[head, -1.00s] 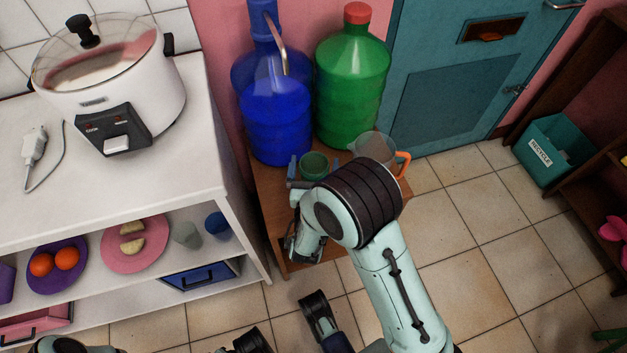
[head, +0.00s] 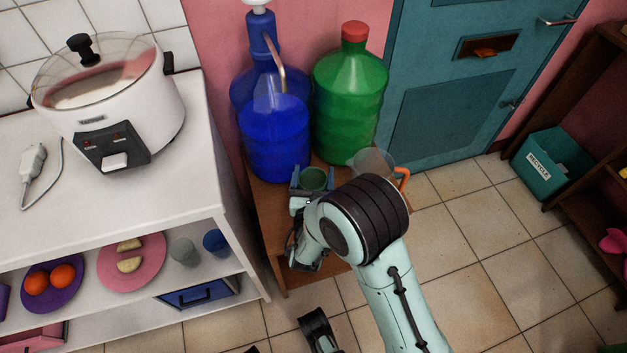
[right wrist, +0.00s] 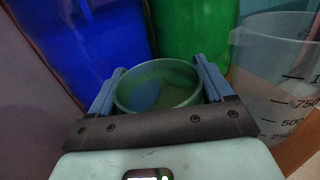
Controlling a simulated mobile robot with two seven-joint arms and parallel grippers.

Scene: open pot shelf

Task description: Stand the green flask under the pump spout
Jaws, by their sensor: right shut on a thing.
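The green flask (head: 313,179) is a small round open-topped vessel, seen from above on the brown stand. My right gripper (head: 312,184) is shut on it, one blue finger on each side. In the right wrist view the flask's rim (right wrist: 158,88) shows upright between the fingers; its base is hidden. The blue pump bottle (head: 275,140) stands behind and to the left. Its pale curved pump spout (head: 276,56) points down over the bottle's front, left of the flask. The flask appears in front and to the right of the spout tip.
A big green bottle with a red cap (head: 350,95) stands right of the pump bottle. A clear measuring jug with an orange handle (head: 372,161) is close to the right of my gripper. A white shelf (head: 190,215) bounds the left side.

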